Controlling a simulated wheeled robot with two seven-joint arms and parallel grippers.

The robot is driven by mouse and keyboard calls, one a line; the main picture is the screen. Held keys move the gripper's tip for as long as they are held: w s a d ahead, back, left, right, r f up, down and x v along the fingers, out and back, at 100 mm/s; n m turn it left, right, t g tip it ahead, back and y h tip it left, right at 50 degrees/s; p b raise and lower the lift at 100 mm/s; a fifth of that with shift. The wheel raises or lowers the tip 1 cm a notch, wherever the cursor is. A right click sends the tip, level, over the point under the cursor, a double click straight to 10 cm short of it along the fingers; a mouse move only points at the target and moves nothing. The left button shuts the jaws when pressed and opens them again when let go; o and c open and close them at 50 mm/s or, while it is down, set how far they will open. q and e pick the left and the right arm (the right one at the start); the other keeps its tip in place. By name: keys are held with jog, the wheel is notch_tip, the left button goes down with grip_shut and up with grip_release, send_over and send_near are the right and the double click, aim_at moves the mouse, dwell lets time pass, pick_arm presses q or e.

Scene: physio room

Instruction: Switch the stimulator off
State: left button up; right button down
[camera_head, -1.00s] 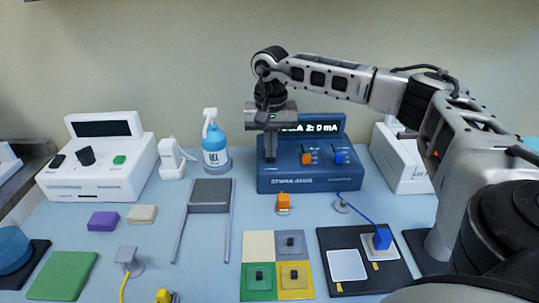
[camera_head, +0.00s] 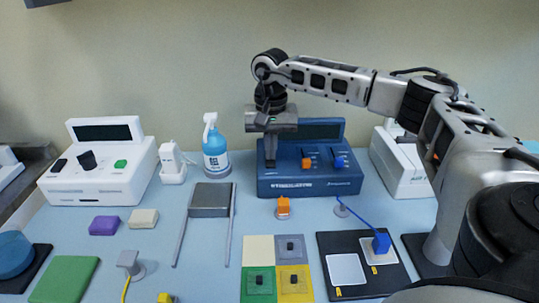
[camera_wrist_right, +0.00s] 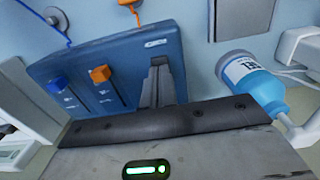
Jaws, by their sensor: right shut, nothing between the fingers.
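The stimulator (camera_head: 318,178) is a blue box at the back centre with an orange slider knob (camera_head: 307,163) and a blue slider knob (camera_head: 340,161) on its sloped face. Its display (camera_head: 322,131) is dark. My right gripper (camera_head: 270,160) points down at the left part of that face, shut and empty. In the right wrist view, the closed fingertips (camera_wrist_right: 160,66) are over the stimulator (camera_wrist_right: 110,70), left of its two knobs as seen from the head. The fingers hide the spot under them, and I cannot tell whether they touch it. My left gripper is not in view.
A white device (camera_head: 97,172) is further left, another white box (camera_head: 401,162) right. Coloured pads (camera_head: 258,283) and a black tray (camera_head: 335,291) with a blue-cabled block (camera_head: 381,243) lie in front.

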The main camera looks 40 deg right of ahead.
aim_at(271, 164)
jog(key=shift+r+p, duration=2)
jog(key=shift+r, duration=0.75)
